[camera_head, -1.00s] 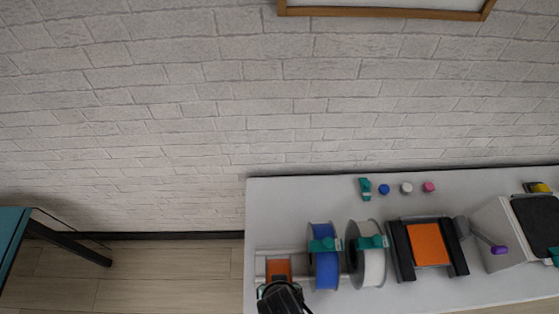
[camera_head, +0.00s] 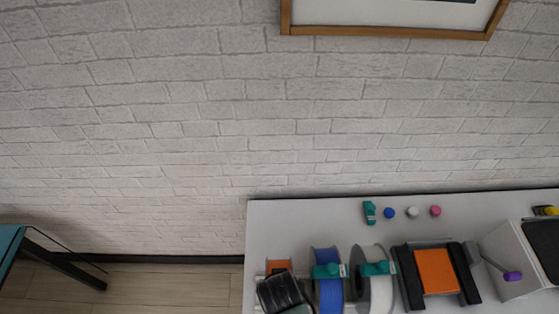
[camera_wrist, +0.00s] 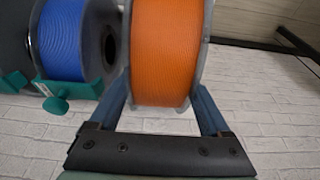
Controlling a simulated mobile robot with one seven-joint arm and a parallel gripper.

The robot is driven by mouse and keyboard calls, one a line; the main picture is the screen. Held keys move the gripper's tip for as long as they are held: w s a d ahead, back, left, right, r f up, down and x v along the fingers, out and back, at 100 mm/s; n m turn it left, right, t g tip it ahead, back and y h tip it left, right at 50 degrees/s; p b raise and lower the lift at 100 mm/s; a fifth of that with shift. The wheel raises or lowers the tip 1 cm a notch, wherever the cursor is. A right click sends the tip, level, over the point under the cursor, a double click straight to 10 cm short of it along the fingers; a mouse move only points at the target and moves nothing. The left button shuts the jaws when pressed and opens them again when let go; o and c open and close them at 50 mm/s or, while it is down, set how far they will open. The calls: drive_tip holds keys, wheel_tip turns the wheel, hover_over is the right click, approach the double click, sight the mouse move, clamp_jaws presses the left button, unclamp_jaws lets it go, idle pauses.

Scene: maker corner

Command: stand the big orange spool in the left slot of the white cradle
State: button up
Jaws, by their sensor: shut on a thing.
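The big orange spool (camera_wrist: 167,50) fills the upper middle of the wrist view. My gripper (camera_wrist: 160,98) is shut on it, with one blue-grey finger at each side. In the head view the orange spool (camera_head: 278,265) shows only as a small patch at the table's left end, behind my dark wrist (camera_head: 284,293). The white cradle (camera_head: 262,278) shows as a thin pale piece beside the spool and is mostly hidden. I cannot tell whether the spool rests fully in the left slot.
A blue spool (camera_head: 328,292) and a white spool (camera_head: 376,290) stand to the right, with teal clips (camera_head: 378,268) on them. Further right is a black machine with an orange plate (camera_head: 436,271). Small coloured pieces lie behind. The white table's (camera_head: 300,218) back left is clear.

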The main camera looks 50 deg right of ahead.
sight(279, 267)
drive_tip(key=shift+w+d+b, duration=1)
drive_tip(key=shift+w+d, duration=0.4)
drive_tip(key=shift+d, duration=0.2)
drive_tip(key=shift+f+b, duration=0.75)
drive_tip(key=shift+f, duration=0.6)
drive_tip(key=o, duration=1.5)
drive_tip(key=shift+f, duration=0.1)
drive_tip(key=shift+s+a+f, duration=0.1)
drive_tip(key=shift+s+f, duration=0.05)
drive_tip(key=shift+s, duration=0.05)
drive_tip(key=b+v, duration=0.1)
drive_tip(key=v, duration=1.2)
